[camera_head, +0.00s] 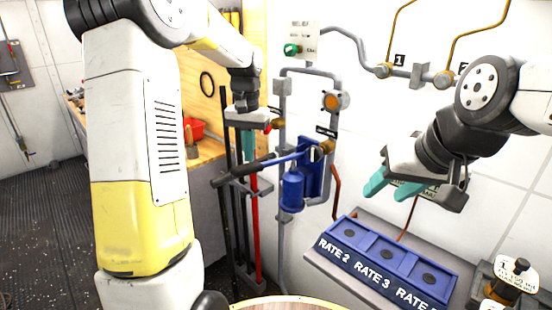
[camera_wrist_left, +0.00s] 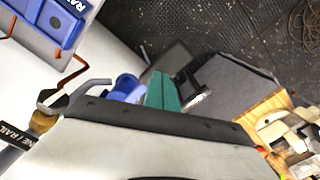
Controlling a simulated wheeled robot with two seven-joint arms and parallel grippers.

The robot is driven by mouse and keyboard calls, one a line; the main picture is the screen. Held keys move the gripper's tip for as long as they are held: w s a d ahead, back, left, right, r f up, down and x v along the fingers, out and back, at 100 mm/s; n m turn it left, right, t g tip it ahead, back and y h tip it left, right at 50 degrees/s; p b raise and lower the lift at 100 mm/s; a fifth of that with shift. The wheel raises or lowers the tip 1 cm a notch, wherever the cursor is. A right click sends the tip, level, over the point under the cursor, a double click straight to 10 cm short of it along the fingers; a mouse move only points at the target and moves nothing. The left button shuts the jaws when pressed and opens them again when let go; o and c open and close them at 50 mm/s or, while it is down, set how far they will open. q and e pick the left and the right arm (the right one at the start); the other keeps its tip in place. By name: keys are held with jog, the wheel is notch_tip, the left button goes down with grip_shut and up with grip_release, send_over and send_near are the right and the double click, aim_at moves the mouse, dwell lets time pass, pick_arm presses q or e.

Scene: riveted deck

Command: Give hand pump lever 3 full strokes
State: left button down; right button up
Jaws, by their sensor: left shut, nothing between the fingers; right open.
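The blue hand pump (camera_head: 293,190) is mounted on the wall pipework in the middle of the head view. Its lever (camera_head: 282,159) slopes down to the left, from a blue rod to a dark grip. My left gripper (camera_head: 248,152) is shut and empty, its teal fingers pointing down at the lever's grip; whether they touch it I cannot tell. In the left wrist view the closed fingers (camera_wrist_left: 162,92) stand beside part of the blue pump (camera_wrist_left: 126,88). My right gripper (camera_head: 384,192) is open and empty, to the right of the pump.
A blue tray (camera_head: 375,272) labelled RATE sits on a ledge below my right gripper. Grey pipes, a green knob (camera_head: 292,50) and an orange-faced gauge (camera_head: 331,101) are on the wall. Long-handled tools (camera_head: 255,225) stand left of the pump. A wooden bench (camera_head: 207,150) holds a red container.

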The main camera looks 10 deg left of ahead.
pick_arm(q)
jog(key=shift+r, duration=0.2)
dwell(0.3)
jog(key=shift+f, duration=5.95)
jog(key=shift+r, duration=5.95)
jog(key=shift+r, duration=2.5)
